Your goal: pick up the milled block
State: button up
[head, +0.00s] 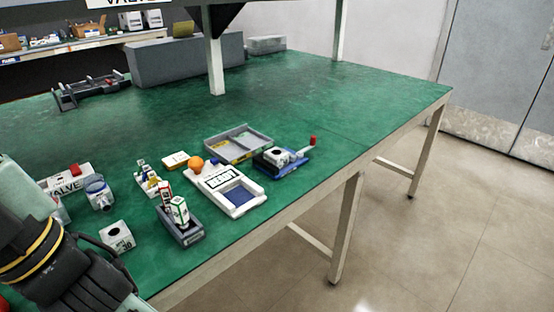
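A small pale block with a round dark hole in its top and dark marks on its side, which looks like the milled block (117,236), sits on the green table near its front left edge. A similar pale block with a dark hole (277,157) sits on a blue fixture with a red-tipped handle, farther right, so I cannot tell for sure which one is meant. My gripper (105,288) is dark and at the lower left, in front of and left of the nearer block, apart from it in the picture. Its fingertips are not clear.
A grey bin (180,232) with small boxes stands right of the nearer block. A white device with a blue screen (238,196), an orange ball (195,163) and a grey tray (239,145) lie beyond. A valve box (70,180) stands left. The table's right side is clear.

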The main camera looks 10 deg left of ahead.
aim_at(276, 158)
jog(key=l+u, duration=0.15)
jog(key=u, duration=0.2)
jog(key=i+l+u, duration=0.1)
jog(key=u, duration=0.25)
jog(key=l+u, duration=0.45)
jog(key=l, duration=0.8)
jog(key=l+u, duration=0.1)
jog(key=l, duration=1.1)
jog(key=i+l, duration=0.3)
jog(key=l, duration=0.15)
